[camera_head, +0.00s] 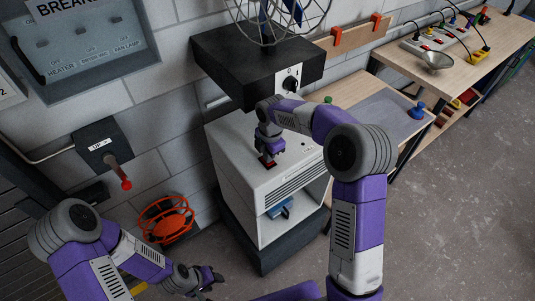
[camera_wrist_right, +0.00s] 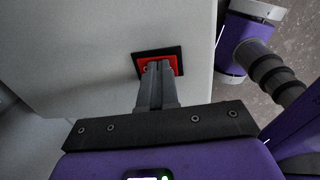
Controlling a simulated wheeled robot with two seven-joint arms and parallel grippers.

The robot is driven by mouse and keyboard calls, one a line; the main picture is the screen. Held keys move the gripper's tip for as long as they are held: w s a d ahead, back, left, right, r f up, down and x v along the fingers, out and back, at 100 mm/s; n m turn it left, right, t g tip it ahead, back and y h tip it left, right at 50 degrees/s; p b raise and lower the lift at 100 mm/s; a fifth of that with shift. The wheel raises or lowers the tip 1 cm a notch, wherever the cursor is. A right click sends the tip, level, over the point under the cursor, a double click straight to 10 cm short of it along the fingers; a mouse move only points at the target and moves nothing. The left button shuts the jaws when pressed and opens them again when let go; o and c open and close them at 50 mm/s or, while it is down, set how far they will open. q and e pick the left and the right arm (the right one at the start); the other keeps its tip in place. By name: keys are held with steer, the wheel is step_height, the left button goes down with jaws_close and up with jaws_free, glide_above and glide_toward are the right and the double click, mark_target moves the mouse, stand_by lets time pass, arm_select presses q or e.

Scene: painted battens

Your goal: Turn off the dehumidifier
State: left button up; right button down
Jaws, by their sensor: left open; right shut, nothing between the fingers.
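The dehumidifier (camera_head: 230,165) is a white box with a slatted grille, standing on a dark base against the wall. A red switch in a black frame (camera_wrist_right: 177,61) is on its top surface. My right gripper (camera_wrist_right: 158,68) is shut and empty, with its fingertips at the red switch, overlapping it in the right wrist view. Whether they press on it I cannot tell. In the head view the right gripper (camera_head: 268,160) points down at the dehumidifier's top. My left gripper (camera_head: 213,277) is open and empty, low at the front, away from the dehumidifier.
A black box with a dial (camera_head: 290,78) and a wire-caged fan (camera_head: 275,15) stand above the dehumidifier. A red-knobbed lever (camera_head: 122,178) and an orange reel (camera_head: 166,220) are at left. Wooden benches (camera_head: 355,92) stand at right. The floor (camera_head: 460,200) at right is clear.

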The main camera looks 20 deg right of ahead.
step_height(320, 180, up, 8)
steer(key=shift+s+f+p, duration=0.2)
steer(key=shift+s+p, duration=0.05)
steer(key=shift+p, duration=0.1)
steer(key=shift+d, duration=0.1)
stand_by(0.5)
